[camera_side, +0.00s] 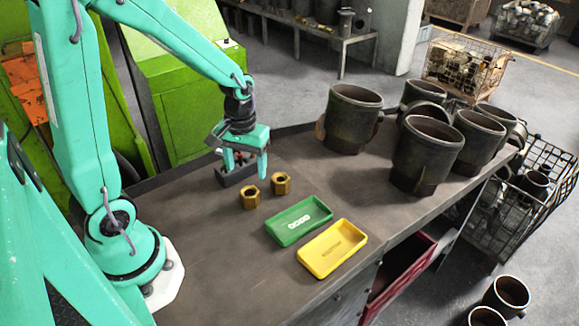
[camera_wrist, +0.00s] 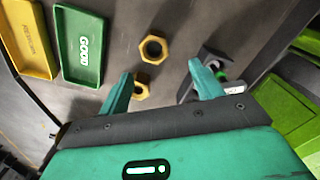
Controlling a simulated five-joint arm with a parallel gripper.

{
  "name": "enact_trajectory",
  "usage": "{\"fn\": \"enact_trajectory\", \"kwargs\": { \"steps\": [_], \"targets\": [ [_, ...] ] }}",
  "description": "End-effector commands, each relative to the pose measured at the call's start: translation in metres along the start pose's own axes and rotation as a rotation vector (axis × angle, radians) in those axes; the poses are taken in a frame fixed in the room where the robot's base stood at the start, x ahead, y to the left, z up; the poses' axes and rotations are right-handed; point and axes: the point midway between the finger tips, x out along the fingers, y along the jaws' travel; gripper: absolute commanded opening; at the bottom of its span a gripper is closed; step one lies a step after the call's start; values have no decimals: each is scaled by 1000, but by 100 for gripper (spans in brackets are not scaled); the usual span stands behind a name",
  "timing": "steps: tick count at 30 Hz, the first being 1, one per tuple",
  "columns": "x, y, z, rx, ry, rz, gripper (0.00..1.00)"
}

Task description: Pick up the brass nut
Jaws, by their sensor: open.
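Two brass hex nuts lie on the dark bench in the side view, one at the left (camera_side: 249,203) and one slightly right and farther back (camera_side: 281,189). In the wrist view, one nut (camera_wrist: 153,60) lies flat with its hole showing, beyond my fingers. The other nut (camera_wrist: 143,95) is close to my left finger. My gripper (camera_side: 243,171) is open and empty in the side view, above a dark block (camera_side: 236,180), behind and left of the nuts. In the wrist view my fingers (camera_wrist: 161,69) are spread apart; the right one overlaps the dark block.
A green tray (camera_side: 284,232) and a yellow tray (camera_side: 318,264) sit in front of the nuts. Several large dark metal cylinders (camera_side: 430,160) stand at the bench's right end. A green machine (camera_side: 190,100) stands behind the bench. Bench between nuts and cylinders is clear.

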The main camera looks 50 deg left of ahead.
Motion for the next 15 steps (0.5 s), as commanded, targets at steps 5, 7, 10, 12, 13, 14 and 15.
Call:
{"fn": "enact_trajectory", "kwargs": {
  "steps": [5,7,10,12,13,14,15],
  "targets": [
    [4,6,5,-2,1,0,65],
    [4,6,4,-3,1,0,65],
    [7,6,5,-3,0,0,65],
    [11,6,5,-3,-2,-1,65],
    [13,6,5,-2,-2,-1,65],
    [16,6,4,-2,-2,-1,65],
    [19,6,5,-2,-2,-1,65]
  ]
}}
